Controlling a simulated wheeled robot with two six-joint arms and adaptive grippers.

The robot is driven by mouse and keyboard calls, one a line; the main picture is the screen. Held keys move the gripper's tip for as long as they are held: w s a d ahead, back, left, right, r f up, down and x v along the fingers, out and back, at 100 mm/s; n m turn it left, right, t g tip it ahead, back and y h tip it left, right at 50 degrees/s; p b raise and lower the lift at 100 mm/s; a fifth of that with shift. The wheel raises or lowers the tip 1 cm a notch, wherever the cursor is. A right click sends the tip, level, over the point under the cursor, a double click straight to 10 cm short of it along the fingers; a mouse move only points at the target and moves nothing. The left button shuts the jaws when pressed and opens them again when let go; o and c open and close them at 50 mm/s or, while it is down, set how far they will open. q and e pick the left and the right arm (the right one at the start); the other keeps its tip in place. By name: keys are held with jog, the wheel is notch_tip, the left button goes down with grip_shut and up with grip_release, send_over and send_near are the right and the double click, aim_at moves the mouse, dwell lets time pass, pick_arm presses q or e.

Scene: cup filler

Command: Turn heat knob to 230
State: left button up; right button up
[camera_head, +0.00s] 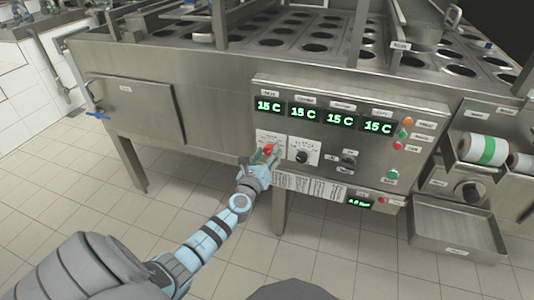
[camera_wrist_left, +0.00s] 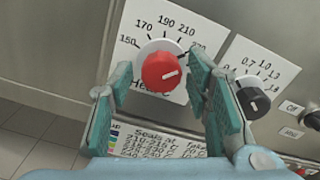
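The red heat knob (camera_wrist_left: 161,70) sits on a white dial plate (camera_wrist_left: 128,42) in the left wrist view. Marks 150, 170, 190 and 210 show, and the mark after 210 is partly hidden by a finger. The knob's white line points right, slightly upward. My left gripper (camera_wrist_left: 158,108) is open, with one teal finger on each side of the knob and the knob between them; contact is not clear. The head view shows the knob (camera_head: 268,149) at my left gripper (camera_head: 262,158). My right gripper is not in view.
A black knob (camera_wrist_left: 252,98) on a second dial plate is close to the right finger. The control panel (camera_head: 330,103) has displays reading 15 C and several buttons. A metal tray (camera_head: 455,252) juts out at the lower right.

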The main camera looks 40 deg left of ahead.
pick_arm(q)
jog(key=shift+s, duration=0.2)
jog(key=v, duration=1.1)
jog(key=shift+s+d, duration=0.15)
jog(key=shift+s, duration=0.15)
